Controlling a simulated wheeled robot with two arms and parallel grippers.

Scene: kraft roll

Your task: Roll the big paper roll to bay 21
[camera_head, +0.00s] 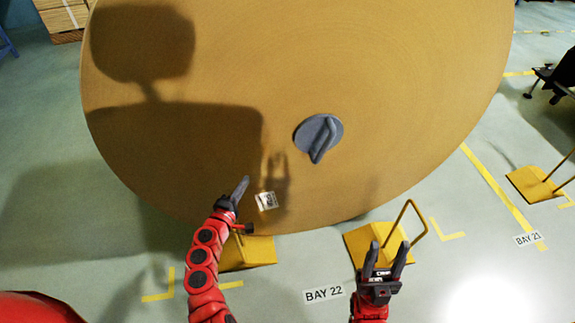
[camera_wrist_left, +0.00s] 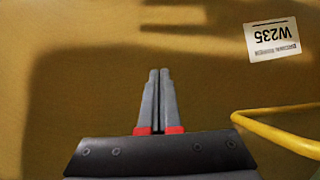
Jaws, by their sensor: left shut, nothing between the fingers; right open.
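The big brown paper roll (camera_head: 400,90) stands with its flat end towards me, at the BAY 22 floor sign (camera_head: 323,294). Its end has a grey core plug with a handle (camera_head: 318,137) and a white label (camera_head: 266,200), which reads W235 in the left wrist view (camera_wrist_left: 272,40). My left gripper (camera_head: 243,186) is shut and empty in front of the roll's lower left; its fingers (camera_wrist_left: 159,75) point at the roll face. My right gripper (camera_head: 388,252) is open, in front of the right yellow chock (camera_head: 362,243); contact is unclear. The BAY 21 sign (camera_head: 527,239) lies at the right.
A left yellow chock (camera_head: 258,252) sits under the roll, partly hidden by my left arm. A yellow bar (camera_wrist_left: 280,132) shows in the left wrist view. Another yellow chock (camera_head: 535,183) stands near BAY 21. Stacked boards (camera_head: 62,18) are at the back left; a dark object (camera_head: 555,78) is at the right.

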